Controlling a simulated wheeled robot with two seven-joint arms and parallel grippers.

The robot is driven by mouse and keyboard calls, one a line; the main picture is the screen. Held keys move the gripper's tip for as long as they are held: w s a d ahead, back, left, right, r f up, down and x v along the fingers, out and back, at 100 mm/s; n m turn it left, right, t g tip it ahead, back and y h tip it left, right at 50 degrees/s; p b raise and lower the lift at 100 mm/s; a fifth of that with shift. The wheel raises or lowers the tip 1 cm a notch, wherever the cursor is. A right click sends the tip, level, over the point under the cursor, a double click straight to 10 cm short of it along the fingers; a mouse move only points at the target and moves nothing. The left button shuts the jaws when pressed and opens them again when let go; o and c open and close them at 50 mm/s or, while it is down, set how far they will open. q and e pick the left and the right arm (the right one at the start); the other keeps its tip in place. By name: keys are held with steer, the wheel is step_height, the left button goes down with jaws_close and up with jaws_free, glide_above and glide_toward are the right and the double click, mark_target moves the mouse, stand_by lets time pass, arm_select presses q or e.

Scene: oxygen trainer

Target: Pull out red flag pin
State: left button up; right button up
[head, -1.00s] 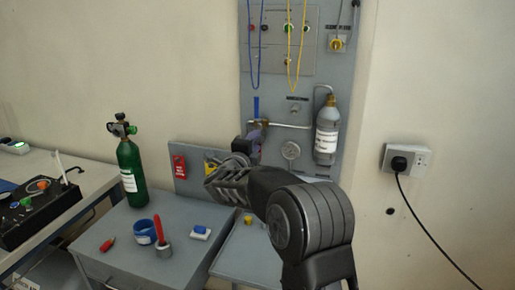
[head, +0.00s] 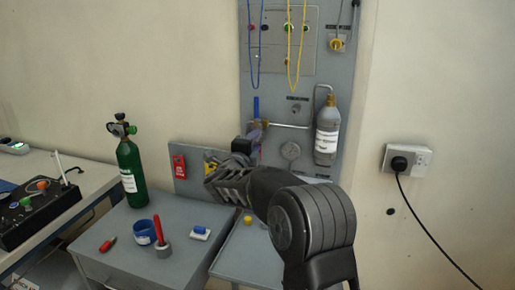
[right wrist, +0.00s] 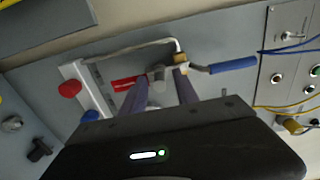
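The red flag (right wrist: 128,83) of the pin shows in the right wrist view, just left of my gripper's fingers, at a pale valve body with a brass fitting. My right gripper (right wrist: 162,80) is at this valve. Its two purple-grey fingers stand apart, with the grey part of the fitting seen between them. Whether they touch the pin is hidden. In the head view the right gripper (head: 257,133) is at the wall panel, below the upright blue lever (head: 256,107). The pin itself is mostly hidden there. My left gripper is not in view.
Blue cords (head: 254,60) and yellow cords (head: 295,60) hang above. A green cylinder (head: 131,170) and small items stand on the grey cabinet (head: 190,255) at lower left.

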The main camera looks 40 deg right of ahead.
stand_by(0.4)
steer(key=shift+c, duration=0.5)
jaws_close()
steer(key=shift+s+a+b, duration=0.1)
steer(key=shift+a+b, duration=0.1)
steer(key=shift+b, duration=0.1)
steer(key=b+v, duration=0.2)
steer(key=v, duration=0.5)
steer(key=shift+s+a, duration=0.2)
steer(key=shift+a, duration=0.05)
stand_by(0.9)
steer(key=shift+r, duration=0.15)
